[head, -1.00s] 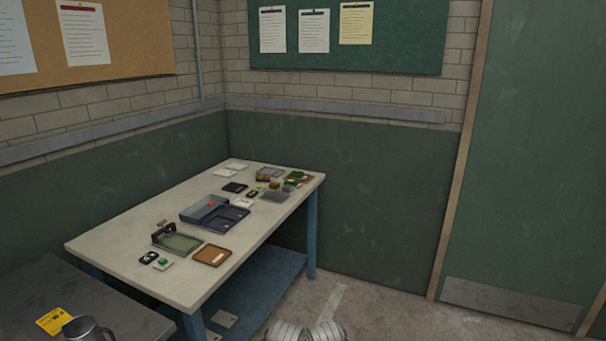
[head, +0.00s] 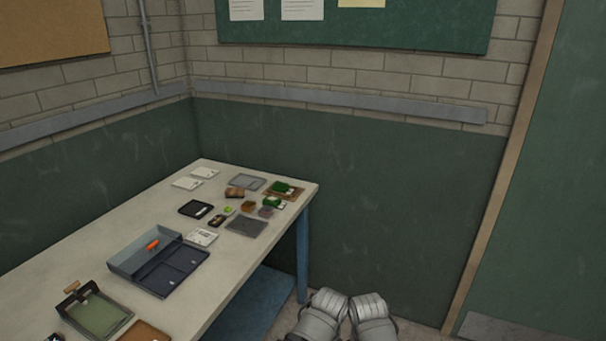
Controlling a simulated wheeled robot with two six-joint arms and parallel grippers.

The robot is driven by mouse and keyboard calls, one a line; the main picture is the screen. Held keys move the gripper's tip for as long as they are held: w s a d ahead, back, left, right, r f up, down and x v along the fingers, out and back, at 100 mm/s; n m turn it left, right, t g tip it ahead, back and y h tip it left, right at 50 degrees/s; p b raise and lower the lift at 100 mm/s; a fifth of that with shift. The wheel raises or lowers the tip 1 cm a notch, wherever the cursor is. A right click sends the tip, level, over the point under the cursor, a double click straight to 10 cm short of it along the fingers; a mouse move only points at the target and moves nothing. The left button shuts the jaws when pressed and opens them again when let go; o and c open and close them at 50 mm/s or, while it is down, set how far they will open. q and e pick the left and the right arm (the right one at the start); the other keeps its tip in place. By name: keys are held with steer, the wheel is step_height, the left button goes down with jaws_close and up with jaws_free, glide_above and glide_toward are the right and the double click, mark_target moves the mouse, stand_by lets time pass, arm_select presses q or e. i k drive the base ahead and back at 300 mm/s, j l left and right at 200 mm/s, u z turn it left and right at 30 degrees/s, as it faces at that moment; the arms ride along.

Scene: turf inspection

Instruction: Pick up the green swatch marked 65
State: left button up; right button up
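Two small dark green pieces lie at the far right end of the long table. One green piece (head: 281,187) rests on a brown tray (head: 298,194). The other green piece (head: 271,202) has a pale label beside or on it and lies just in front of that tray. Any number on them is too small to read, so I cannot tell which is marked 65. Two grey rounded parts of my arms show at the bottom edge, well short of the green pieces. No gripper fingers are visible.
The table (head: 60,262) holds a blue-grey divided tray (head: 172,272) with an orange item, a framed green pad (head: 100,315), a black tray (head: 195,209), a dark grey mat (head: 246,225) and white cards (head: 187,183). Walls stand behind and left. Floor is open to the right.

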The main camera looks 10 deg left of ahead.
mark_target(283, 188)
steer(key=i+z, duration=0.1)
steer(key=i, duration=0.4)
steer(key=i+j+z, duration=0.1)
steer(key=i, duration=0.45)
steer(key=i+j+z, duration=0.1)
steer(key=i+j, duration=0.15)
steer(key=i, duration=0.25)
